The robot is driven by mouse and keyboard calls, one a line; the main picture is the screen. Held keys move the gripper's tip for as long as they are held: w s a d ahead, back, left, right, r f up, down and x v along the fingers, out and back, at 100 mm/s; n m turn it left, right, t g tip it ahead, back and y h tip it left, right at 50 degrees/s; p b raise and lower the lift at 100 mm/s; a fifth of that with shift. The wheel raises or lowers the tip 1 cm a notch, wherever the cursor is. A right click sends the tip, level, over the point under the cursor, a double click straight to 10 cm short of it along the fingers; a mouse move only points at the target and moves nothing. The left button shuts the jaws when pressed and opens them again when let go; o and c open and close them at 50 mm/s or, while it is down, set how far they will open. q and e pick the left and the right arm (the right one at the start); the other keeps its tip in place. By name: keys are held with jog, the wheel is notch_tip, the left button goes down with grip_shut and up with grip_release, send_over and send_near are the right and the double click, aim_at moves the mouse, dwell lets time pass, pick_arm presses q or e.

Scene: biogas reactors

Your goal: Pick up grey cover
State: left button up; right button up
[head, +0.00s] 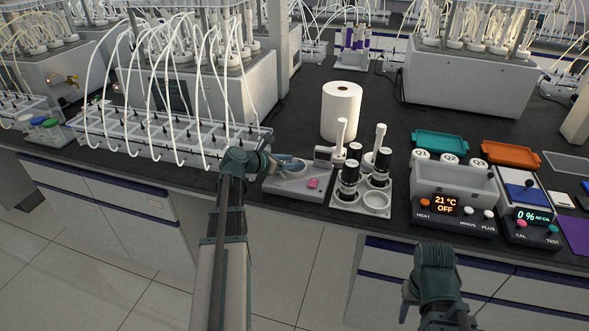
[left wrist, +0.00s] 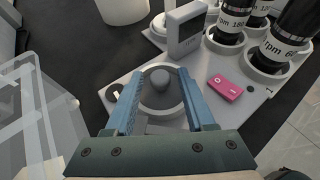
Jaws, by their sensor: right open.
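In the head view my left gripper (head: 288,163) is low over the left part of the device (head: 295,186) and hides the cover there. My right gripper (head: 407,298) is open and empty, in front of the counter at the lower right.
A pink block (head: 313,183) lies on the device. A rack of black bottles (head: 349,178) stands just right of it, a white paper roll (head: 341,111) behind it. A clear tubed rack (head: 180,135) is close on the left. Dark counter (head: 300,105) behind is partly free.

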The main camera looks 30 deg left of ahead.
pick_arm(q)
grip_shut()
